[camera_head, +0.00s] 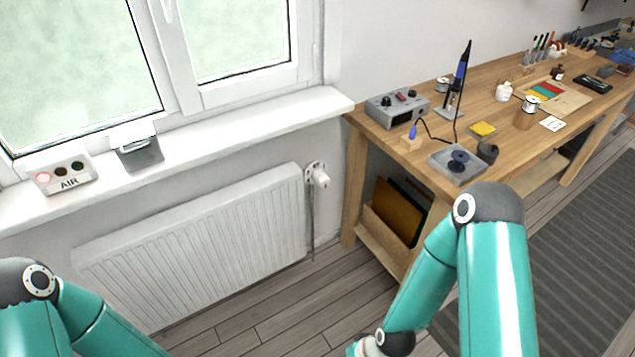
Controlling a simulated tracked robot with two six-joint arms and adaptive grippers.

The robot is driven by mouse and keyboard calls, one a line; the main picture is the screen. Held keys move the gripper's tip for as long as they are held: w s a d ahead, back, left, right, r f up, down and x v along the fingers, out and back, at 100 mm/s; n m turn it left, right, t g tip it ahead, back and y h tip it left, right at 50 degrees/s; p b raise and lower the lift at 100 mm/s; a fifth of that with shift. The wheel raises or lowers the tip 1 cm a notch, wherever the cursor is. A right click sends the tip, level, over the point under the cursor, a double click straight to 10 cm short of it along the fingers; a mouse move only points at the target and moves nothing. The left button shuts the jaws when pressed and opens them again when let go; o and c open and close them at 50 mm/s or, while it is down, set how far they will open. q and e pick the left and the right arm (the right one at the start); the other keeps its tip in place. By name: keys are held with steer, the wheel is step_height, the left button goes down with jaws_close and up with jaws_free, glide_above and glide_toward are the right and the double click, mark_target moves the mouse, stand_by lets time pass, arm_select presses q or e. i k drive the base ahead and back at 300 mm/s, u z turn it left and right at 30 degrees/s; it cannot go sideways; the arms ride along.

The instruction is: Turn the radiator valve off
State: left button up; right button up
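The white radiator valve (320,178) sits at the upper right corner of the white radiator (195,245), below the window sill. A thin pipe runs down from it to the floor. Its setting is too small to read. My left arm comes in at the lower left and my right arm at the lower right. Both are well apart from the valve. Neither gripper's fingers show; the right arm runs out of the picture at the bottom edge.
A wooden workbench (463,180) stands right of the valve, with a grey control box (397,108) and a soldering iron on it. The window sill (220,128) juts out above the radiator, bearing an AIR light box (66,177). The floor (290,305) before the radiator is clear.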

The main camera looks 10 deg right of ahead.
mark_target(319, 177)
steer(key=z, duration=0.1)
steer(key=i, duration=0.95)
steer(key=u, duration=0.1)
